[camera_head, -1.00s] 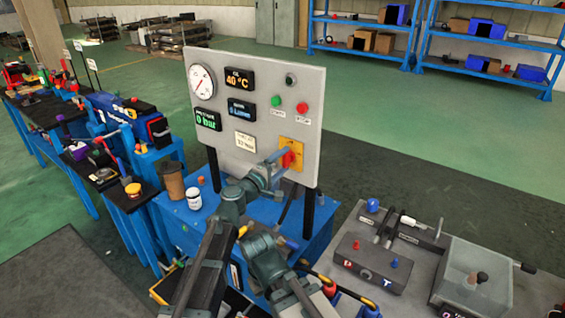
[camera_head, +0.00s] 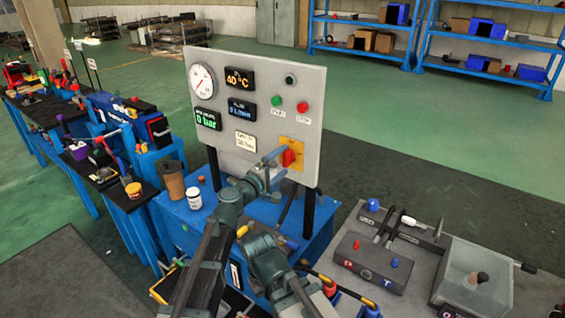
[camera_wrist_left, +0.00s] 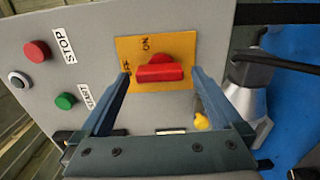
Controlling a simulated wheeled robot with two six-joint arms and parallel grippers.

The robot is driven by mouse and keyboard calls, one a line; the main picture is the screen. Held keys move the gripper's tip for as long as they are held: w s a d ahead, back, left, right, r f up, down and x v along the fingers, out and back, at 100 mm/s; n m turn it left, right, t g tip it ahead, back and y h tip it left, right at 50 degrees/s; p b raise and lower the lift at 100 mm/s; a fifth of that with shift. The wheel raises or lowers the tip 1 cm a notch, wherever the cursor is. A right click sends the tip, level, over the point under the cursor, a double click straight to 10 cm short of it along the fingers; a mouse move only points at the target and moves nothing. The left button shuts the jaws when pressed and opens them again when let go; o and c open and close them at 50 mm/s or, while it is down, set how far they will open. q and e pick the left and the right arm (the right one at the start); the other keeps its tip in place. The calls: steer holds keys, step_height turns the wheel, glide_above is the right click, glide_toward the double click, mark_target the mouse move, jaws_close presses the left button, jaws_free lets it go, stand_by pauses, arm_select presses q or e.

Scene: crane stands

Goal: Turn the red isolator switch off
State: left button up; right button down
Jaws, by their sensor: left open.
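The red isolator switch (camera_head: 289,158) is a red knob on a yellow plate (camera_head: 299,148), low on the right of the grey panel (camera_head: 230,130). My left gripper (camera_head: 275,167) is in front of it, open and empty. In the left wrist view the knob (camera_wrist_left: 160,69) lies between the spread fingertips (camera_wrist_left: 161,75), with a gap on each side. Its long side runs across the picture, its left end toward lettering that looks like OFF. ON stands above it. My right gripper does not show.
The panel also bears a round gauge (camera_head: 201,82), lit displays, a green button (camera_head: 280,101) and a red STOP button (camera_head: 302,107). A brown cup (camera_head: 172,181) and white jar (camera_head: 194,199) stand on the blue bench below. A grey workbench with a clear box (camera_head: 478,262) is at right.

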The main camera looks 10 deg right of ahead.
arm_select(q)
steer(key=v, duration=1.3)
steer(key=s+a+f+m+g+y, duration=0.1)
steer(key=s+f+m+g+y, duration=0.1)
steer(key=s+f+m+g, duration=0.5)
steer(key=s+a+f+m+g+y, duration=0.1)
steer(key=s+a+f+g+y, duration=0.15)
steer(key=a+f, duration=0.35)
steer(key=s+a+f+g+y, duration=0.1)
steer(key=s+a+f+y, duration=0.3)
steer(key=a, duration=0.3)
steer(key=s+a+f+m+g+y, duration=0.1)
steer(key=s+a+f+y, duration=0.3)
steer(key=a, duration=0.3)
steer(key=s+d+r+m+g+y+p, duration=0.1)
steer(key=s+d+r+m+p, duration=0.1)
steer(key=d, duration=0.3)
steer(key=s+d+r+m+p, duration=0.2)
steer(key=d, duration=0.3)
steer(key=shift+s+g+y+p, duration=0.35)
steer(key=shift+s+p, duration=0.05)
steer(key=shift+d, duration=0.1)
